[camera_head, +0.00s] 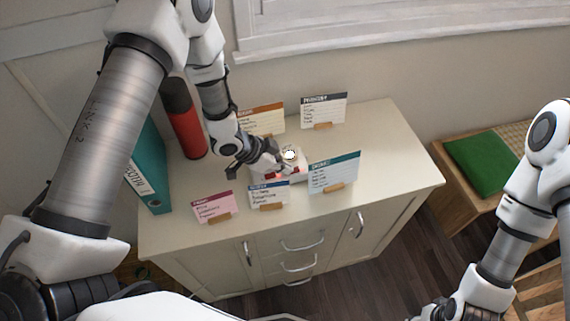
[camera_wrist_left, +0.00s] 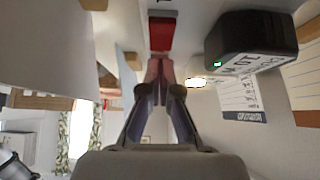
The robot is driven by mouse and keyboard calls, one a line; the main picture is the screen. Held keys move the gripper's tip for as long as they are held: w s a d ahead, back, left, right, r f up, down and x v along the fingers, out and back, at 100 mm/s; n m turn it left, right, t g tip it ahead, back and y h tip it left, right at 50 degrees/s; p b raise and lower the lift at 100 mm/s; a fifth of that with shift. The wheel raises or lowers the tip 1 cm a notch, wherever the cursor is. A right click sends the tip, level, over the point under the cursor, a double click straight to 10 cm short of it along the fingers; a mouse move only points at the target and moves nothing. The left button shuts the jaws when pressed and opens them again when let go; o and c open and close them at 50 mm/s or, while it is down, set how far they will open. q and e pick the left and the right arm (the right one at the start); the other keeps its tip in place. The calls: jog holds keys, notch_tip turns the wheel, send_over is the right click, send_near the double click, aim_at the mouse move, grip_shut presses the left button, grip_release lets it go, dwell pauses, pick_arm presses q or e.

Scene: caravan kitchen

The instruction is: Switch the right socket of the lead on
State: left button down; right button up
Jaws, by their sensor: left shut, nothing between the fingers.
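The lead (camera_head: 303,172) is a white block with red switches, lying on the cabinet top between upright cards. My left gripper (camera_head: 282,167) reaches over it from the left, shut and empty, and partly hides it. In the left wrist view, the closed fingertips (camera_wrist_left: 161,70) point at a red switch (camera_wrist_left: 161,33) and are very close to it. I cannot tell whether they touch. A black plug-in block (camera_wrist_left: 254,42) with a small green light sits to the right of that switch. The switch's on or off position is not clear.
Several cards in wooden stands surround the lead, including a teal-topped card (camera_head: 334,174), a pink-topped card (camera_head: 213,206) and an orange-topped card (camera_head: 262,119). A red cylinder (camera_head: 187,133) and teal binder (camera_head: 149,170) stand left. The cabinet top's right part is clear.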

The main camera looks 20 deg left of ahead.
pick_arm(q)
jog(key=shift+r+p, duration=0.75)
jog(key=shift+r, duration=0.1)
jog(key=shift+d+r+p, duration=0.1)
jog(key=shift+r+p, duration=0.2)
notch_tip(320, 180, up, 3)
jog(key=p, duration=0.3)
jog(key=shift+r, duration=0.15)
jog(key=s+a+r+b, duration=0.2)
jog(key=s+a+r, duration=0.2)
jog(key=a+r, duration=0.2)
jog(key=shift+s+a, duration=0.4)
jog(key=shift+a, duration=0.1)
jog(key=shift+w+r, duration=0.1)
